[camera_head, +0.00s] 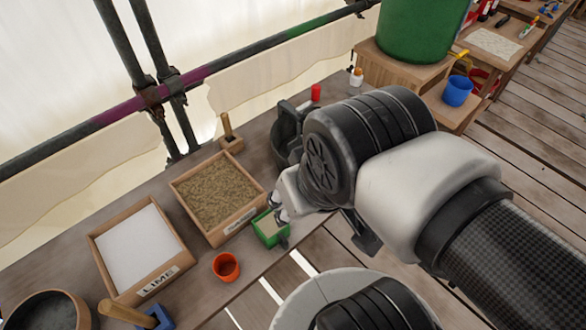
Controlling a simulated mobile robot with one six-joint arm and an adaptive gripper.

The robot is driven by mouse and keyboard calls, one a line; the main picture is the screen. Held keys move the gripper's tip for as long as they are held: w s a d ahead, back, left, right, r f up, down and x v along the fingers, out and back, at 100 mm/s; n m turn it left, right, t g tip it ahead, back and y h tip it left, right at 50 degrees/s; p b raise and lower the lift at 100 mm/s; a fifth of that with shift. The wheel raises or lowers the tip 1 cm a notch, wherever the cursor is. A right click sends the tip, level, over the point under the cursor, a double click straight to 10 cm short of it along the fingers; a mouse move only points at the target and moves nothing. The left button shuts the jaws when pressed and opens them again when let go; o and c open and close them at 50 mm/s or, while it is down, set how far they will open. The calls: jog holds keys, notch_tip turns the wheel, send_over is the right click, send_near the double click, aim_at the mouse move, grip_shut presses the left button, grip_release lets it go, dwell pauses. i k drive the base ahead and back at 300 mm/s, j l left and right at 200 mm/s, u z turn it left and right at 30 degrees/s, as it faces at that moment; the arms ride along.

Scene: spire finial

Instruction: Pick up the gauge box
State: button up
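The gauge box is most likely the small green open-topped box (268,232) at the front edge of the bench, with pale material showing inside. My gripper (281,213) is at the box's right upper side, overlapping its rim in the picture. My arm and wrist come in from the right and cover part of the gripper. I cannot tell whether the fingers touch the box or how far apart they are.
The bench (195,285) holds a sand tray (211,238), a LIME tray (167,281), an orange cup (226,267), a black bucket (286,135) and a blue tool with a wooden handle (122,313). Scaffold poles (120,110) stand behind. Plank flooring lies right.

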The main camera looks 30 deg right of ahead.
aim_at(265, 225)
jog(key=k+j, duration=0.2)
jog(key=j, duration=0.15)
jog(key=k+j+z, duration=0.1)
jog(key=j, duration=0.25)
jog(key=k+j, duration=0.3)
jog(key=i+j+z, duration=0.05)
